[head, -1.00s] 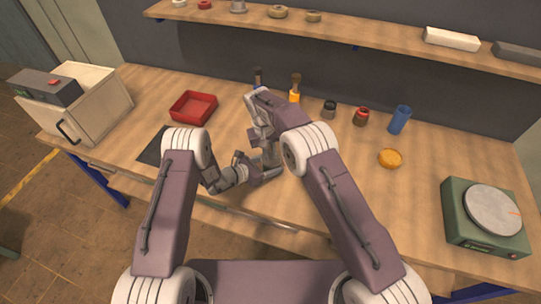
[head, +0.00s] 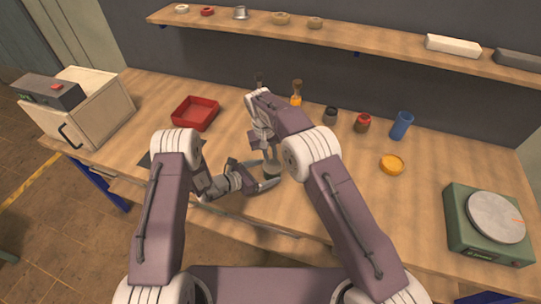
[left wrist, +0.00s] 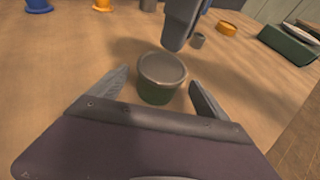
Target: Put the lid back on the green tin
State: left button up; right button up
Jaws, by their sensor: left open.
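The green tin (left wrist: 156,93) stands upright on the bench in the left wrist view, with a grey round top (left wrist: 162,68) that looks like its lid lying level. In the head view the tin (head: 271,170) is small and partly hidden by my arms. My left gripper (left wrist: 159,78) is open, with one finger on each side of the tin and gaps showing. In the head view my left gripper (head: 268,177) comes in low from the left. My right gripper (head: 265,150) points down just above or behind the tin. Its fingertips are too unclear to read.
A red tray (head: 195,113) lies at left behind my arms. An orange bottle (head: 296,98), dark jar (head: 330,115), red jar (head: 362,123), blue cup (head: 401,125) and yellow dish (head: 392,164) stand further back. A green scale (head: 487,222) is at right.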

aim_at(265, 174)
pick_arm(q)
jog(key=v, duration=0.6)
pick_arm(e)
jog(key=shift+f, duration=0.3)
jog(key=shift+f, duration=0.1)
pick_arm(q)
jog(key=shift+f+b, duration=0.6)
jog(key=shift+b, duration=0.25)
pick_arm(e)
jog(key=shift+w+d+f, duration=0.1)
jog(key=shift+d+f, duration=0.1)
jog(key=shift+f, duration=1.45)
jog(key=r+p, duration=0.6)
jog(key=shift+s+a+r, duration=0.15)
jog(key=shift+s+a, duration=0.1)
jog(key=shift+a, duration=0.1)
pick_arm(q)
notch_tip(265, 174, up, 6)
jog(key=shift+f, duration=0.2)
pick_arm(e)
jog(key=shift+f, duration=0.2)
jog(key=shift+w, duration=0.1)
